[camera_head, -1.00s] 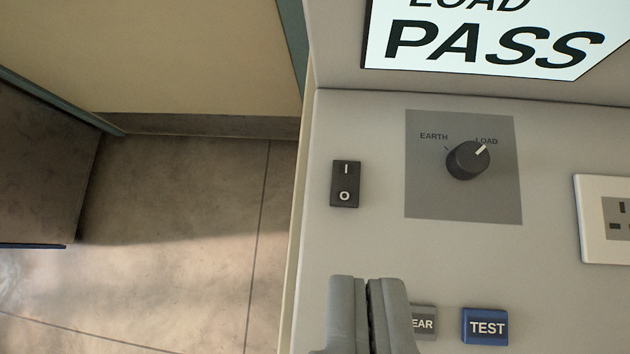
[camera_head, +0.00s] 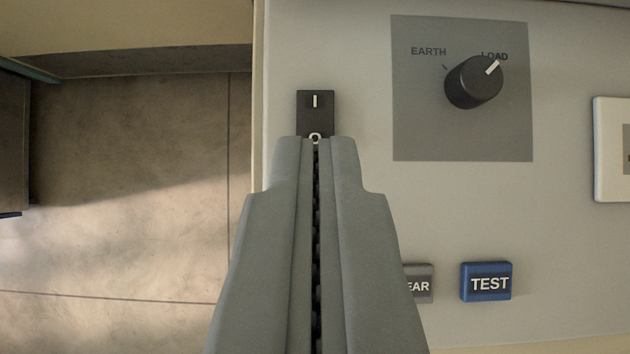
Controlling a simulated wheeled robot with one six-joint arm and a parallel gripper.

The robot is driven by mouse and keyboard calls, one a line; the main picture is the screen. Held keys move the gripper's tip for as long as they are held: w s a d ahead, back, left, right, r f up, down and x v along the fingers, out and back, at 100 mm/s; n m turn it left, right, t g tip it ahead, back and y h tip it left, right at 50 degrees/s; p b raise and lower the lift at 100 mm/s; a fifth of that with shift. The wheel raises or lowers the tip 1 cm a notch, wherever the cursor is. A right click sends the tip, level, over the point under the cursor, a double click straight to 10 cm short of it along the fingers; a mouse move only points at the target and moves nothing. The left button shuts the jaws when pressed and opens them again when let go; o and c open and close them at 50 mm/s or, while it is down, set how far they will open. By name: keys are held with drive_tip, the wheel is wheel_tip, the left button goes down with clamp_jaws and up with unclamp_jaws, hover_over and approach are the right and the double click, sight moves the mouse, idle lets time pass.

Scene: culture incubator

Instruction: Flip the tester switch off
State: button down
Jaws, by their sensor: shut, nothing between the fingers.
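The tester switch (camera_head: 316,108) is a small black rocker on the left of the grey tester panel (camera_head: 360,260). Its "I" mark shows at the top, and its "O" mark is partly covered by my fingertips. My gripper (camera_head: 316,140) is shut and empty, its fingers pointing up the picture with the tips over the lower end of the switch. I cannot tell whether the tips touch it. The switch's lower edge is hidden.
A black knob (camera_head: 473,82) points to LOAD, right of the switch. A blue TEST button (camera_head: 486,281) and a partly hidden grey button (camera_head: 419,284) sit lower right. A white socket (camera_head: 610,150) is at the right edge. The floor (camera_head: 130,220) lies left of the panel.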

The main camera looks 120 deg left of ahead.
sight(316, 125)
drive_tip(key=x, duration=0.4)
drive_tip(key=shift+w+d+f, duration=0.15)
drive_tip(key=shift+d+f, duration=0.05)
drive_tip(key=shift+f, duration=0.1)
drive_tip(key=shift+s+a+f, duration=0.1)
drive_tip(key=shift+a+f, duration=0.05)
drive_tip(key=shift+f, duration=0.35)
drive_tip(key=shift+s+a+f, duration=0.1)
drive_tip(key=shift+f, duration=1.25)
drive_tip(key=shift+s+a+f, duration=0.1)
drive_tip(key=shift+f, duration=0.15)
drive_tip(key=shift+r, duration=0.15)
drive_tip(key=shift+r, duration=0.65)
